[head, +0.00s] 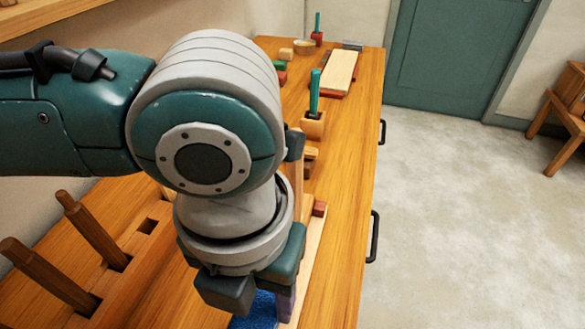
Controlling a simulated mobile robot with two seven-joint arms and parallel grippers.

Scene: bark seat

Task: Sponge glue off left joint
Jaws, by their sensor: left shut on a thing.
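My left gripper (258,298) points down over the bench near the bottom middle, shut on a blue sponge (258,314) that shows just below it. Its wrist hides most of the sponge and the work beneath. A pale wooden board (312,256) shows beside the gripper on its right. At left, a wooden piece with square holes (150,227) has two wooden legs (92,230) standing tilted in it. I cannot make out glue or the left joint. My right gripper is out of view.
The wooden bench (345,200) runs away from me. A green-handled tool stands in a wooden block (314,125). Open floor (470,190) lies right, with a stool (570,105).

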